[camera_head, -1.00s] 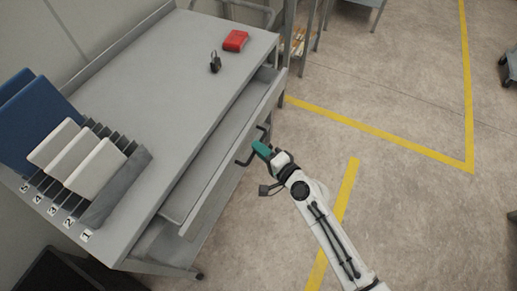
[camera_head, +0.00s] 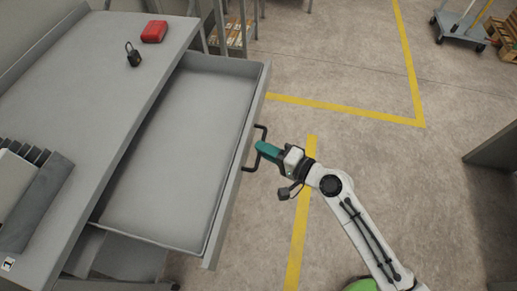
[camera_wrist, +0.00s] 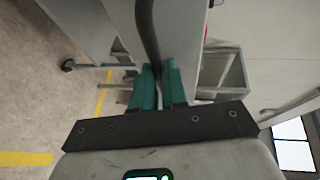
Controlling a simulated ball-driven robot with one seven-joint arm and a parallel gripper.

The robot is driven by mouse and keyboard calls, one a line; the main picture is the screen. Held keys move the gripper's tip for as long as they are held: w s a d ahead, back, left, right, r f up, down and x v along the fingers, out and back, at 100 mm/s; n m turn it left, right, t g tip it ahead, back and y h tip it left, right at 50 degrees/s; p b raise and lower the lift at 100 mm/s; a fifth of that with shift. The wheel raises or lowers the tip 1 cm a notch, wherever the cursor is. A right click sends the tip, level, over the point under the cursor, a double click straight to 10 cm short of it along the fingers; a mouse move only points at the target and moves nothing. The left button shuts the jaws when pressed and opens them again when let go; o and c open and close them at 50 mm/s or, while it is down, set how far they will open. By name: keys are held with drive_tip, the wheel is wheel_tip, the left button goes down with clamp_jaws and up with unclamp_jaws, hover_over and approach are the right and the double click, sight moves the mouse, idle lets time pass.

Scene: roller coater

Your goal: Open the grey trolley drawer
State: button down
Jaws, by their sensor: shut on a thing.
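The grey trolley (camera_head: 85,90) stands at the left in the head view. Its drawer (camera_head: 185,150) is pulled well out to the right, and its inside looks empty. A black bar handle (camera_head: 248,165) is on the drawer front. My gripper (camera_head: 262,148), with green fingers, is at the handle. In the wrist view my gripper (camera_wrist: 158,80) has its two fingers on either side of the dark handle bar (camera_wrist: 147,35), shut on it. The exact contact is partly hidden by the fingers.
A black padlock (camera_head: 134,56) and a red box (camera_head: 154,32) lie on the trolley top. A rack with panels (camera_head: 35,200) is at the left. A wheeled cart (camera_head: 462,28) stands far right. The floor right of the drawer is clear, with yellow lines.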

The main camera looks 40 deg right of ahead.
drive_tip(key=c, duration=1.2)
unclamp_jaws()
drive_tip(key=shift+b+v, duration=1.25)
drive_tip(key=shift+v, duration=4.15)
drive_tip(key=shift+a, duration=0.1)
